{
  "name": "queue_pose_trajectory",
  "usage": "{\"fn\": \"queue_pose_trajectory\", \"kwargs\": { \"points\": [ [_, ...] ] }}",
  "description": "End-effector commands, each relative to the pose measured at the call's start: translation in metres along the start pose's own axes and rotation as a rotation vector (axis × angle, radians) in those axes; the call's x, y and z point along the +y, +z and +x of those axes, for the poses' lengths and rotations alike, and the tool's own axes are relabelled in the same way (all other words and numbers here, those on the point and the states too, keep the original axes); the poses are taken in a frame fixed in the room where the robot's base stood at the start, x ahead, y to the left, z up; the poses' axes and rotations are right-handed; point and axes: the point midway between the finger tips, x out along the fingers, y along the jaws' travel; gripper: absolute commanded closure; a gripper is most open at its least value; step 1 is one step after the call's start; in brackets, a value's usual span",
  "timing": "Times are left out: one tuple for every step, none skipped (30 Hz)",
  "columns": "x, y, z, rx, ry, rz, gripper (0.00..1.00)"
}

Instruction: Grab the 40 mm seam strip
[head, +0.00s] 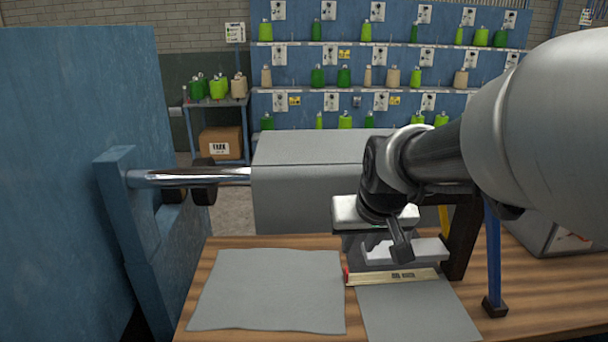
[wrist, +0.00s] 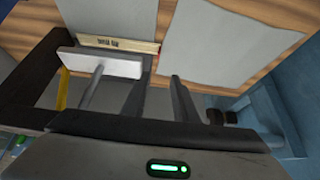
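A thin pale strip (head: 385,279) with dark print and a red left end lies across the far edge of the right grey sheet (head: 415,312). The strip also shows in the wrist view (wrist: 125,44), its red end at the right. Its size marking is too small to read. A white plate (wrist: 100,63) on a grey stem sits close to it, and shows in the head view (head: 425,251) just behind the strip. My gripper (wrist: 156,80) is open, its two dark fingers apart with nothing visible between them. In the head view my arm partly hides this area.
Another grey sheet (head: 268,290) lies left on the wooden table (head: 540,314). A dark frame (head: 462,235) with a blue leg (head: 493,255) stands right of the plate. A blue panel (head: 75,180) and metal roller (head: 215,176) are left. Shelves with bottles (head: 390,55) stand behind.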

Motion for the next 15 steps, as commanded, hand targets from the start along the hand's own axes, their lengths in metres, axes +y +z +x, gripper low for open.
{"fn": "queue_pose_trajectory", "kwargs": {
  "points": [
    [0.0,0.002,0.008,-0.005,0.0,-0.002,0.73],
    [0.0,0.002,0.013,-0.006,0.0,-0.002,0.73],
    [0.0,0.003,0.02,-0.006,-0.001,-0.001,0.73],
    [0.0,0.003,0.027,-0.007,-0.001,-0.001,0.73],
    [0.0,0.003,0.034,-0.007,-0.002,0.0,0.73],
    [0.0,0.003,0.043,-0.007,-0.001,-0.001,0.73],
    [0.0,0.003,0.05,-0.007,-0.001,-0.001,0.73],
    [0.0,0.003,0.056,-0.006,-0.001,-0.001,0.73],
    [0.0,0.003,0.065,-0.006,-0.001,0.001,0.73],
    [0.0,0.003,0.072,-0.006,-0.001,0.001,0.73],
    [0.0,0.003,0.079,-0.006,-0.001,0.0,0.73],
    [0.0,0.003,0.087,-0.006,-0.002,0.0,0.73],
    [0.0,0.003,0.092,-0.005,-0.001,0.0,0.73],
    [0.0,0.003,0.098,-0.005,-0.002,-0.001,0.73],
    [0.0,0.003,0.104,-0.003,-0.002,-0.001,0.73]
  ]
}}
